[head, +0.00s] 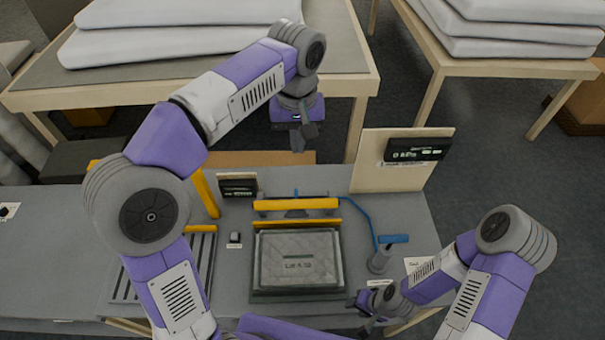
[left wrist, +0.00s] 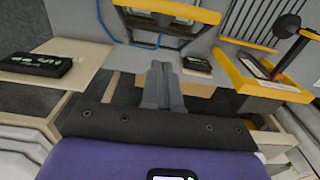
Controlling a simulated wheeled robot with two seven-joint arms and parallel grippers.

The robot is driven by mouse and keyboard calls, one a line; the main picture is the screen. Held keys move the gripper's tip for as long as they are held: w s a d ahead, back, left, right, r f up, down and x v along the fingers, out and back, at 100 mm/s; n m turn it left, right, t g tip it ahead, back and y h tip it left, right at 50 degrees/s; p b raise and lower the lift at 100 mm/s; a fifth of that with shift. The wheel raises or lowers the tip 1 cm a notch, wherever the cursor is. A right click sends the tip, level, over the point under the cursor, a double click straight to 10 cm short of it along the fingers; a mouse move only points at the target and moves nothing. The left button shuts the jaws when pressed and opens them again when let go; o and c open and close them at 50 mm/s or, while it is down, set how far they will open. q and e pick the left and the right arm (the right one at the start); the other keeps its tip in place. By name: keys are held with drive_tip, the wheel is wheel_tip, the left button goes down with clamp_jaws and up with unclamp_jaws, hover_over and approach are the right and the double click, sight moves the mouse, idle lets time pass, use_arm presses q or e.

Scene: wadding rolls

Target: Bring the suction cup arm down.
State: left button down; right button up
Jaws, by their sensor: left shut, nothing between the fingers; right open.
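The suction cup arm (head: 295,204) is a yellow bar at the back of the bench, raised behind a grey quilted pack (head: 297,258) in a dark frame. A blue hose (head: 360,220) runs from it to the right. Its yellow bar also shows at the top of the left wrist view (left wrist: 180,10). My left gripper (head: 298,142) is shut and empty, above and behind the bar, apart from it. Its closed fingers show in the left wrist view (left wrist: 163,88). My right gripper (head: 362,312) is open and low, near the pack's front right corner.
A board with a gauge reading 0 kPa (head: 417,149) stands at the back right. A blue-handled pump-like device (head: 380,258) stands right of the pack. A small display (head: 238,186), yellow post (head: 205,193) and slatted rack (head: 203,255) are at left.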

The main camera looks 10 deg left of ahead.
use_arm(q)
drive_tip(key=s, duration=0.1)
hover_over(296, 206)
drive_tip(key=w, duration=0.5)
wheel_tip(296, 206, down, 11)
drive_tip(key=s+f, duration=0.2)
drive_tip(key=shift+s+b, duration=0.3)
drive_tip(key=shift+b, duration=0.05)
use_arm(e)
drive_tip(key=shift+s+f, duration=0.2)
drive_tip(key=shift+f, duration=0.15)
